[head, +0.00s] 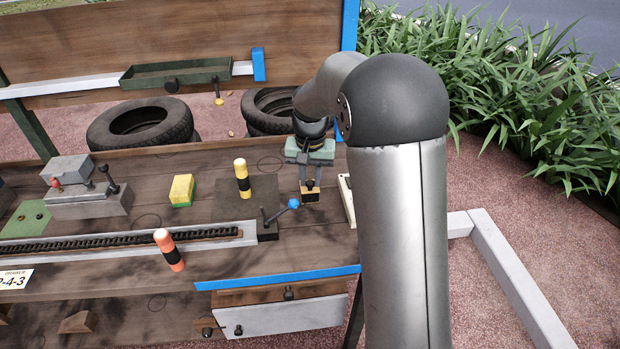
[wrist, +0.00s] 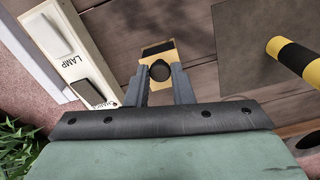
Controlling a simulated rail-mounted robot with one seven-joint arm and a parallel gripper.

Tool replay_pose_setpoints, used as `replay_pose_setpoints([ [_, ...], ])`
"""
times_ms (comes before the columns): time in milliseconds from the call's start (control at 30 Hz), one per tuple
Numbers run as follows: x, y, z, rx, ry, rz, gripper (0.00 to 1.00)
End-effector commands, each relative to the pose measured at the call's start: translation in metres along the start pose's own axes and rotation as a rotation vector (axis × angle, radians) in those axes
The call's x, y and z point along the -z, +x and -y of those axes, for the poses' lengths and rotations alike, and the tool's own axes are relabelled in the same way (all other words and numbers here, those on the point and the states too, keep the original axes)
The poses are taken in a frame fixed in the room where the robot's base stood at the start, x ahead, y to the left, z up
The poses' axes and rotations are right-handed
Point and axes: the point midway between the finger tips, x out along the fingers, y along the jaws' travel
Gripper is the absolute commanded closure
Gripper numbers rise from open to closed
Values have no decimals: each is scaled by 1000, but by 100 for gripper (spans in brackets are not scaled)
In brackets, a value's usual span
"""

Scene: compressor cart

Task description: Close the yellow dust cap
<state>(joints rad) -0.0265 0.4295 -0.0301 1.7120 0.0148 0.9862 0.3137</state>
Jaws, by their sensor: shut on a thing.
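A small yellow plate with a dark band (wrist: 170,58) lies at my fingertips in the wrist view, and looks like the yellow dust cap. It also shows in the head view (head: 311,197), low over or on the wooden bench. A round black knob (wrist: 160,71) stands on it. My gripper (wrist: 160,76) is shut on this knob, with one finger on each side. In the head view my gripper (head: 310,186) points down at the plate. The plate's lower side and any opening beneath it are hidden.
A white panel labelled LAMP (wrist: 60,35) stands close beside the plate. A yellow-black post (head: 242,178), a blue-knobbed lever (head: 293,204) and a yellow-green block (head: 181,190) stand to the left. An orange-black post (head: 169,250) stands near the front.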

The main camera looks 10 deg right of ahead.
Motion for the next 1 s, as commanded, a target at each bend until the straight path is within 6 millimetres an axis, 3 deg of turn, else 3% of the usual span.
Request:
replay_pose_setpoints([
  [67,0,0,0,-1,0,1,100],
  [100,0,0,0,-1,0,1,71],
  [167,0,0,0,-1,-1,1,57],
  [567,1,-9,0,0,-1,-2,57],
  [667,1,-24,0,0,-1,-2,57],
  [1000,1,-107,0,1,-1,-3,57],
])
